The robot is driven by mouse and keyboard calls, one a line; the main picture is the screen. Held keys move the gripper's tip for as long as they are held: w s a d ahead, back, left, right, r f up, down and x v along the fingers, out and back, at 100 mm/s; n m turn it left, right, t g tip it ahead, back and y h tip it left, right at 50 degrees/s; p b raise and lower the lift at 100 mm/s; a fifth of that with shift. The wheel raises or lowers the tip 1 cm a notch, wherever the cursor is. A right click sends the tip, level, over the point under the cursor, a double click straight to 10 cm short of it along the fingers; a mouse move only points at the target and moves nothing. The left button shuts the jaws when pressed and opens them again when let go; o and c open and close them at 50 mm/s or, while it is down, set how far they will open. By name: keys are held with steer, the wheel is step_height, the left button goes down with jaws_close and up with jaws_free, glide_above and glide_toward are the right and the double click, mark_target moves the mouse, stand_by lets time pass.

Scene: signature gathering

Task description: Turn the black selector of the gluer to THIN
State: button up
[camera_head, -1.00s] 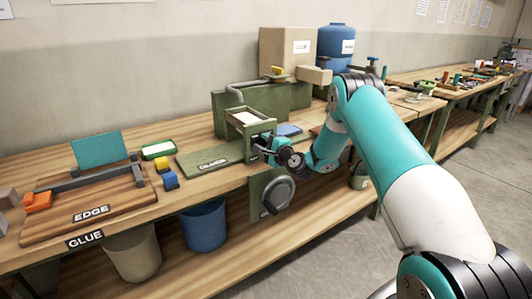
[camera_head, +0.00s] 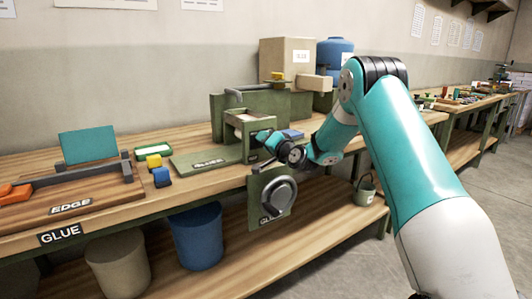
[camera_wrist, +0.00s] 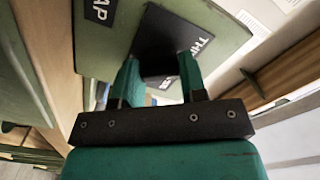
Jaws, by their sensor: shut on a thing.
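The green gluer (camera_head: 233,140) stands on the workbench in the head view. My gripper (camera_head: 262,138) is at its front face, and the arm hides part of that face. In the wrist view the black selector (camera_wrist: 163,38) sits between the two green fingertips of my gripper (camera_wrist: 158,66), which is shut on it. A white-on-black label reading THIN (camera_wrist: 203,44) is beside the selector at its right. Another label, partly hidden, shows below the selector between the fingers. The selector's exact pointing direction is hard to tell.
A grey round knob (camera_head: 279,195) on a green plate hangs at the bench front, below my gripper. Bins (camera_head: 197,236) stand under the bench. Yellow and blue blocks (camera_head: 161,177) lie left of the gluer. A cardboard box (camera_head: 287,60) is behind it.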

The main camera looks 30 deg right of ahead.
steer(key=shift+f+n+b, duration=0.15)
steer(key=shift+n+b, duration=0.65)
steer(key=o, duration=0.9)
steer(key=s+b, duration=0.1)
steer(key=s, duration=0.4)
steer(key=s+b, duration=0.2)
steer(key=s, duration=0.4)
steer(key=s+b, duration=0.2)
steer(key=s, duration=0.4)
steer(key=shift+s+d, duration=0.2)
steer(key=shift+d, duration=0.1)
